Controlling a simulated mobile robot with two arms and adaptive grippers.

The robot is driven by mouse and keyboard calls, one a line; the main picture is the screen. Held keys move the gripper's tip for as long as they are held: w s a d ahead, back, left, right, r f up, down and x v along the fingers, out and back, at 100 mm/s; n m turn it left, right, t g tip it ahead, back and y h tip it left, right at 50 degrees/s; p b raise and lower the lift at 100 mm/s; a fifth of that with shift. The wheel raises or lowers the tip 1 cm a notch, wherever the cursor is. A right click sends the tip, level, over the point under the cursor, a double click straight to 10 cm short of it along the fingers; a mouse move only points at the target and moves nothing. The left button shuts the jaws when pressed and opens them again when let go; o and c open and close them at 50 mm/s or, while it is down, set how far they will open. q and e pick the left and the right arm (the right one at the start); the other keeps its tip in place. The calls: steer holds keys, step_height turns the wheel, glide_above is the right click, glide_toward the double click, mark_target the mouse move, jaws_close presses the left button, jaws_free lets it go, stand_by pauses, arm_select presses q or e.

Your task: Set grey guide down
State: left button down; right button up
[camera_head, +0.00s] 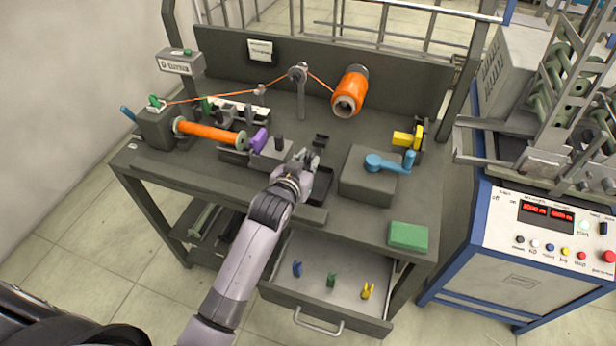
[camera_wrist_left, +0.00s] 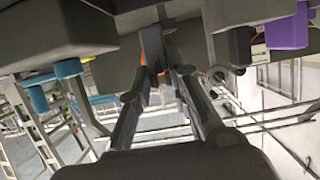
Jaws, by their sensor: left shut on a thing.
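My left gripper (camera_head: 306,158) reaches over the middle of the workbench and is shut. In the left wrist view its fingers (camera_wrist_left: 163,78) close on a narrow grey piece, the grey guide (camera_wrist_left: 152,45), which stands out beyond the fingertips close to dark bench parts. In the head view the guide is mostly hidden by the gripper, so I cannot tell whether it touches the bench. A dark tray (camera_head: 321,186) lies just right of the gripper. My right gripper is not in view.
A purple guide (camera_head: 259,139) and a dark peg (camera_head: 279,142) stand left of the gripper. A grey box with a blue handle (camera_head: 385,163) stands right. The open drawer (camera_head: 318,294) holds small coloured pieces.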

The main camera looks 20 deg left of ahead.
arm_select(q)
steer(key=shift+f, duration=2.8)
steer(key=shift+f, duration=0.15)
steer(key=c, duration=1.5)
jaws_free()
steer(key=shift+s+r, duration=0.15)
steer(key=shift+r, duration=0.05)
steer(key=v, duration=1.1)
steer(key=shift+s+a+r, duration=0.1)
steer(key=shift+s, duration=0.25)
